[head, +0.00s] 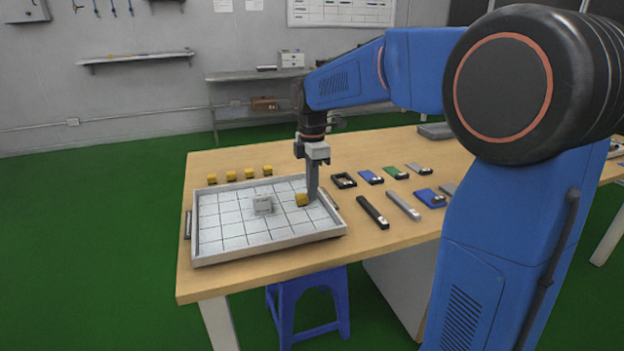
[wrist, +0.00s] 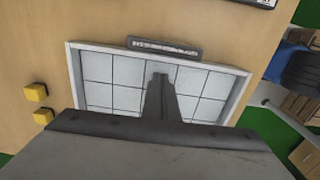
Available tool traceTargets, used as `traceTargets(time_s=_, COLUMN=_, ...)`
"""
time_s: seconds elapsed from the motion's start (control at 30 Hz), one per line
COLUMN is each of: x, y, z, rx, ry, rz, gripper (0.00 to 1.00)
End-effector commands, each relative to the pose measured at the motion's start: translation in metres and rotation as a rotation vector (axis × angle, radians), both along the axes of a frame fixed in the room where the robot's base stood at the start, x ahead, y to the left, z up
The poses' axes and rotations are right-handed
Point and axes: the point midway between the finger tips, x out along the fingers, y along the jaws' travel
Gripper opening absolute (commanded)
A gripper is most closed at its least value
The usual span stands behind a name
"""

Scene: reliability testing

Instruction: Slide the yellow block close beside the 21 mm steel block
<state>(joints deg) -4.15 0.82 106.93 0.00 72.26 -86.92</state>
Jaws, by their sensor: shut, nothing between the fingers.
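A yellow block (head: 301,199) lies on the white gridded floor of a shallow tray (head: 272,253), in its right part. A grey steel block (head: 263,205) stands to its left near the tray's middle, with a clear gap between them. Its size marking is too small to read. My gripper (head: 312,198) is shut and empty, pointing down into the tray just right of the yellow block. Whether it touches the block I cannot tell. In the wrist view my shut fingers (wrist: 160,82) point over the tray's grid; both blocks are hidden there.
Several more yellow blocks (head: 232,176) stand in a row on the table behind the tray. Dark and silver bars (head: 373,212) and small coloured parts (head: 396,172) lie right of the tray. The tray's raised rim surrounds the blocks. The grid between the two blocks is clear.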

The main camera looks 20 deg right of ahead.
Motion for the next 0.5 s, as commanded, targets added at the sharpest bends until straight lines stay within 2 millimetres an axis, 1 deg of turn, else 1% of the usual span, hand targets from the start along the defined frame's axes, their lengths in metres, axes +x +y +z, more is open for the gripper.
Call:
traceTargets(time_s=0.13, x=0.0000, y=0.0000, z=-0.0047, rx=0.000, ry=0.000, rz=0.000, gripper=0.00)
traceTargets(time_s=0.43, x=0.0001, y=0.0004, z=-0.0047, rx=0.000, ry=0.000, rz=0.000, gripper=0.00)
traceTargets(time_s=0.5, x=0.0001, y=0.0036, z=-0.0047, rx=0.000, ry=0.000, rz=0.001, gripper=0.00)
